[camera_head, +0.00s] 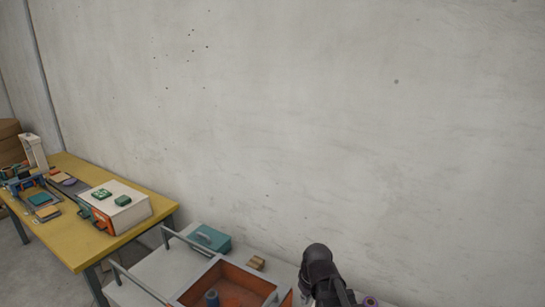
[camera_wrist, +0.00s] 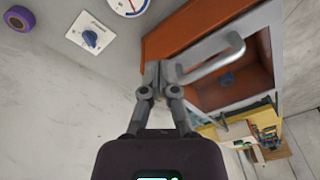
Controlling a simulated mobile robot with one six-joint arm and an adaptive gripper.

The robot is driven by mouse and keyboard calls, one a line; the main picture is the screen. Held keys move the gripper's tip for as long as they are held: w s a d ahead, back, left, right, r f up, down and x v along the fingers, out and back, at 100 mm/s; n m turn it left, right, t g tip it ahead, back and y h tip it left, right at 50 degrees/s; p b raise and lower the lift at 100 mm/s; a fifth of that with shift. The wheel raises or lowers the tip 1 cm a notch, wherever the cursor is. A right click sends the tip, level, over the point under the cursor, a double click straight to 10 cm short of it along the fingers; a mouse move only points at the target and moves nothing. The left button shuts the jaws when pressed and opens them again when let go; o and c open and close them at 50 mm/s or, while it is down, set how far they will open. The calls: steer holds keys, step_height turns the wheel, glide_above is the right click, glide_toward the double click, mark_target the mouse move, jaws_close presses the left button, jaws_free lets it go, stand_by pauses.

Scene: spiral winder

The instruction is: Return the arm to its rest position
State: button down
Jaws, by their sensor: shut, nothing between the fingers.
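My gripper (camera_wrist: 160,73) shows in the wrist view with its two grey fingers together at the tips and nothing between them. Its tips overlap one end of a grey bar handle (camera_wrist: 220,62) in the picture; I cannot tell whether they touch it. In the head view, a dark part of my arm (camera_head: 321,272) rises at the bottom, right of centre. The fingers are not visible there.
An orange-lined machine (camera_head: 240,272) with grey handles stands below, left of my arm; its opening also shows in the wrist view (camera_wrist: 205,95). A yellow table (camera_head: 80,240) with several items is at left. The wrist view shows a blue knob (camera_wrist: 90,39) and purple roll (camera_wrist: 18,18).

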steer(key=s+d+f+m+g+h, duration=0.1)
steer(key=s+d+m, duration=0.3)
steer(key=d, duration=0.3)
steer(key=shift+s+d+m+b, duration=0.15)
steer(key=shift+s+m+b, duration=0.1)
steer(key=shift+m+b, duration=0.1)
steer(key=shift+d, duration=0.1)
